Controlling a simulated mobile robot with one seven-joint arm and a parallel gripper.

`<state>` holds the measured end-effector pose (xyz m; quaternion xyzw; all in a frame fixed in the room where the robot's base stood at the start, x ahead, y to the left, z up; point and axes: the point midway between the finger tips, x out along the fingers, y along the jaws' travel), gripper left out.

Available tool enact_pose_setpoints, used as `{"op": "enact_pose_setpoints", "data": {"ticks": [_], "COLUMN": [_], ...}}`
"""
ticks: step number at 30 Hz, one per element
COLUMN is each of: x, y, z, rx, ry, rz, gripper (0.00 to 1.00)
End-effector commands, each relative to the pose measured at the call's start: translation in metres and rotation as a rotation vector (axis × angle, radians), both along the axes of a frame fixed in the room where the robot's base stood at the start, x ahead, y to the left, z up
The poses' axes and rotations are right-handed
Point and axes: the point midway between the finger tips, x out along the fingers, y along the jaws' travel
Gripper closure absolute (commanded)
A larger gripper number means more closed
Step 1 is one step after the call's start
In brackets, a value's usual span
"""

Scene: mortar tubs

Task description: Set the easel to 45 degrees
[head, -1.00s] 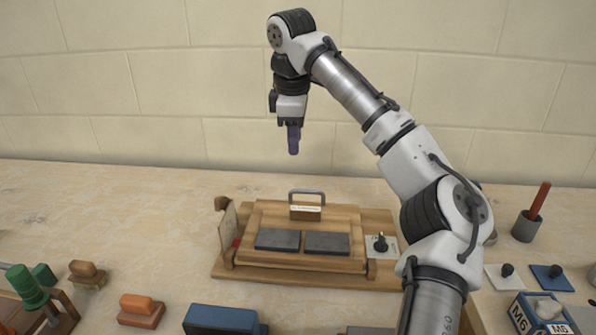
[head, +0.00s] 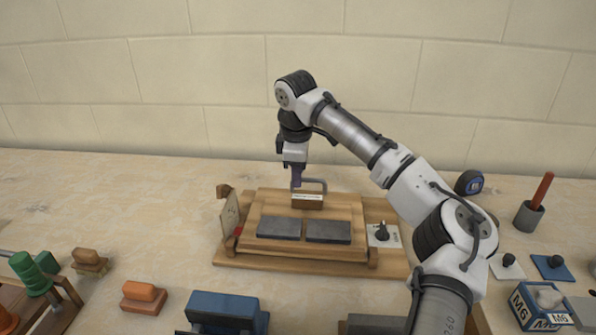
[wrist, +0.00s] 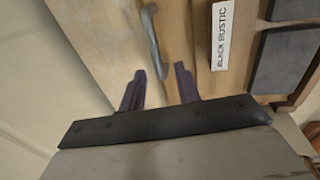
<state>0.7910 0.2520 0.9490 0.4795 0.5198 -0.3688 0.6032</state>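The easel is a wooden board (head: 258,213) lying nearly flat on a wooden base (head: 285,264). Two dark grey slabs (head: 328,232) rest on it. A grey metal handle (head: 315,184) stands at its far edge, behind a block with a label; in the wrist view the label (wrist: 221,36) reads "BLACK RUSTIC". A pale upright plate (head: 230,216) with a red mark stands at the left side. My gripper (head: 296,184) points down at the handle. In the wrist view its two purple fingers (wrist: 161,78) are apart, with the handle's end (wrist: 164,70) between or just above them; contact is unclear.
A black knob (head: 382,232) sits on a plate at the base's right. Orange (head: 144,297) and brown blocks, a blue block (head: 222,308) and green-topped items (head: 30,275) lie left and front. An M6 box (head: 540,306) and red-handled pot (head: 530,215) stand right.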

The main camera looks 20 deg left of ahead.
Motion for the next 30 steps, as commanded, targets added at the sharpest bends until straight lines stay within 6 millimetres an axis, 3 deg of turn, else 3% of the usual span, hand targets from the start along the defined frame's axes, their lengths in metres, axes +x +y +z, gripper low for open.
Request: {"op": "enact_pose_setpoints", "data": {"ticks": [9,17,30], "x": [0.0004,0.0004,0.0032], "y": [0.0002,0.0002,0.0002], "z": [-0.0030,-0.0028,-0.0006], "rx": [0.000,0.000,0.003], "ry": [0.000,0.000,-0.006], "rz": [0.000,0.000,-0.002], "gripper": [0.68,1.00,1.00]}}
